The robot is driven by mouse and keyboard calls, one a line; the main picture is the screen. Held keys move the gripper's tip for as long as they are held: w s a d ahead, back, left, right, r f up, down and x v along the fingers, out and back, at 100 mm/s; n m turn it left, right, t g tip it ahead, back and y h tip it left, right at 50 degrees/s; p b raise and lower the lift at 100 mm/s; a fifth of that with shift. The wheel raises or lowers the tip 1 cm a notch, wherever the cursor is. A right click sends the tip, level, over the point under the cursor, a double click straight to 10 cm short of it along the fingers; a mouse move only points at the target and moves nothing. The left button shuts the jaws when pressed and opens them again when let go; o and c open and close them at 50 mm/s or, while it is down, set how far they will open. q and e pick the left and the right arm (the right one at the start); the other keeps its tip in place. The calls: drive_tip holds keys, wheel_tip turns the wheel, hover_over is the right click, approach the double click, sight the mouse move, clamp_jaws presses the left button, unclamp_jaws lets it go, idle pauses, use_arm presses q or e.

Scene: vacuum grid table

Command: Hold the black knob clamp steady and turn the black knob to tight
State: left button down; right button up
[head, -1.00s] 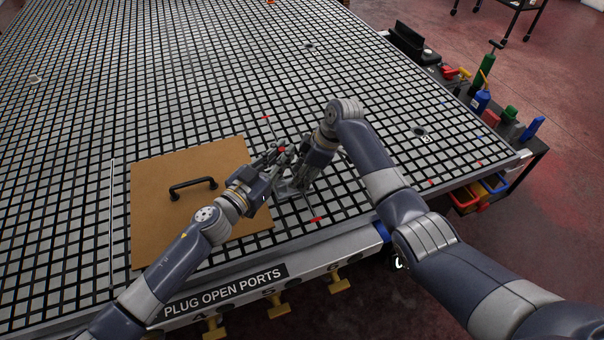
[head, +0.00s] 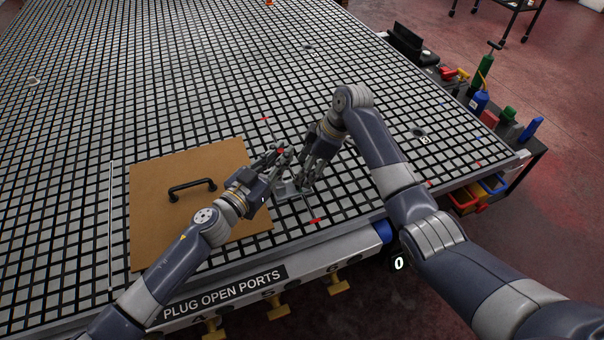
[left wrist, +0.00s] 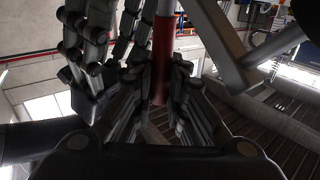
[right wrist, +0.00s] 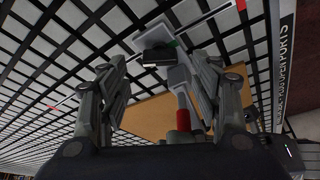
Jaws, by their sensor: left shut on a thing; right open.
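My left gripper (head: 278,154) is shut on the clamp's red upright part (left wrist: 163,60), which also shows in the right wrist view (right wrist: 183,115). My right gripper (head: 303,179) is open and empty just right of the clamp; its spread fingers (right wrist: 160,100) point at it.
The brown board (head: 150,235) with a black handle (head: 192,188) lies left of the clamp. The table's front edge, with a sign (head: 225,292), is close. The grid beyond is largely clear.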

drive_tip(key=v, duration=0.7)
drive_tip(key=shift+d+r, duration=0.2)
drive_tip(key=shift+r, duration=0.15)
